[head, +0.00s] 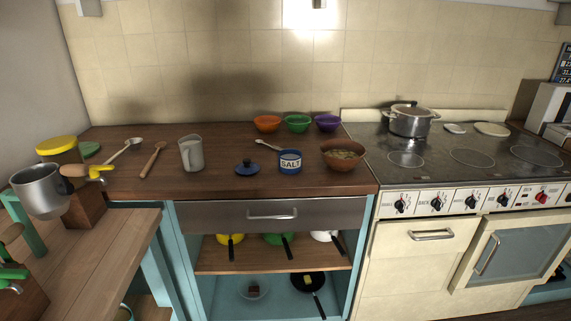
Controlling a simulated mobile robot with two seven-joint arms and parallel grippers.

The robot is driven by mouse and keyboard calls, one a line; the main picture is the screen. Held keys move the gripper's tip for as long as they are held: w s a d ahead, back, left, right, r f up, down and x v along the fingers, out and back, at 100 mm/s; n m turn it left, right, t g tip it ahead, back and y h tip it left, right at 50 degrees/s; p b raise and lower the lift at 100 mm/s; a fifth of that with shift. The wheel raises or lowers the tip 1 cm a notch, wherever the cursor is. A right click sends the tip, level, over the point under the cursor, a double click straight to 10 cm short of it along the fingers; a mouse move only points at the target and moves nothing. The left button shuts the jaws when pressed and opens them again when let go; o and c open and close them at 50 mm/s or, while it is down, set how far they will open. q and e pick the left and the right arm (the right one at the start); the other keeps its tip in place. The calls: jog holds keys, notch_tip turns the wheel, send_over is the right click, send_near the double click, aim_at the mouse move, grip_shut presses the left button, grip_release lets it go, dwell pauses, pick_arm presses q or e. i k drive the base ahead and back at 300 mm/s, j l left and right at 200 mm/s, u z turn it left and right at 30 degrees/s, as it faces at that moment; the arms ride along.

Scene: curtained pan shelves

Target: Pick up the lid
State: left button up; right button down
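A small dark blue lid (247,168) with a round knob on top lies on the brown wooden counter. It is just left of a blue jar (290,161) with a white label reading SALT, and apart from it. The jar stands upright and appears to have no lid on it. Neither of my grippers shows in the head view, so nothing is seen touching the lid.
A grey-white jug (191,153) and wooden spoon (152,160) lie left of the lid. A bowl (343,154) stands right of the jar. Several coloured bowls (297,123) line the back. The counter (225,190) before the lid is clear. A pot (410,121) sits on the stove.

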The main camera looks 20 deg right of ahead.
aim_at(248, 167)
jog(key=i+l+z, duration=0.45)
jog(key=i, duration=0.5)
jog(key=l, duration=0.1)
